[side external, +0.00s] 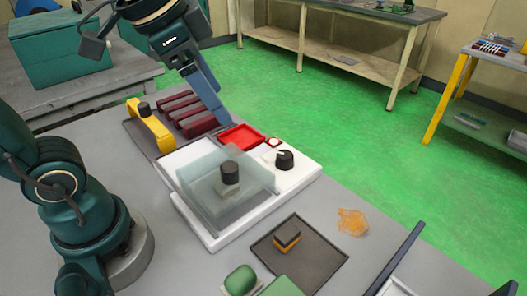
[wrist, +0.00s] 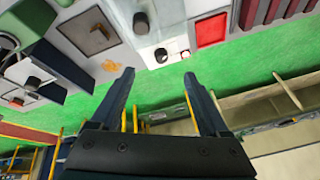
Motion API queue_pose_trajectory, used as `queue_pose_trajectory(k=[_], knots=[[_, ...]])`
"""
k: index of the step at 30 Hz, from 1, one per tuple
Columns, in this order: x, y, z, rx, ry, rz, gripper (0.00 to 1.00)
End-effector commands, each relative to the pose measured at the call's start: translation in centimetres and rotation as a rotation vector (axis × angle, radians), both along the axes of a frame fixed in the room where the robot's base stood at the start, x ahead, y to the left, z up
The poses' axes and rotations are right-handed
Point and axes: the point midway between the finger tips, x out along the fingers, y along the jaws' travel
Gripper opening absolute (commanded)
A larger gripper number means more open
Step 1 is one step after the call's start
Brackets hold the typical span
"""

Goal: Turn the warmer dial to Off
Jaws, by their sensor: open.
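The warmer (side external: 308,176) is a white box on the grey table with a translucent lid (side external: 200,190) topped by a black knob. The black dial (side external: 284,159) with a pale mark stands upright at the warmer's right end, beside a small red-rimmed round part (side external: 273,142). In the wrist view the dial (wrist: 161,55) shows just beyond the gap between my fingers. My gripper (side external: 224,120) is open and empty, above and behind the warmer near the red tray, apart from the dial. In the wrist view my gripper (wrist: 158,74) shows both fingers spread. The dial's label is too small to read.
A red tray (side external: 240,137) lies behind the dial. Dark red bars (side external: 188,112) and a yellow holder (side external: 150,126) stand at the back left. A dark tray (side external: 272,256) with a small block and an orange tangle (side external: 352,222) lie in front.

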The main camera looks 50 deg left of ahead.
Motion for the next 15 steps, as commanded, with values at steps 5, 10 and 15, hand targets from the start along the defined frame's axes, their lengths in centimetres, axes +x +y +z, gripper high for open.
queue_pose_trajectory(k=[5,10,15], knots=[[4.6,-0.2,0.2,0.054,0.080,-0.135,0.79],[8.7,-0.5,-1.3,0.088,0.161,-0.247,0.79],[12.1,-0.8,-4.5,0.103,0.248,-0.334,0.79]])
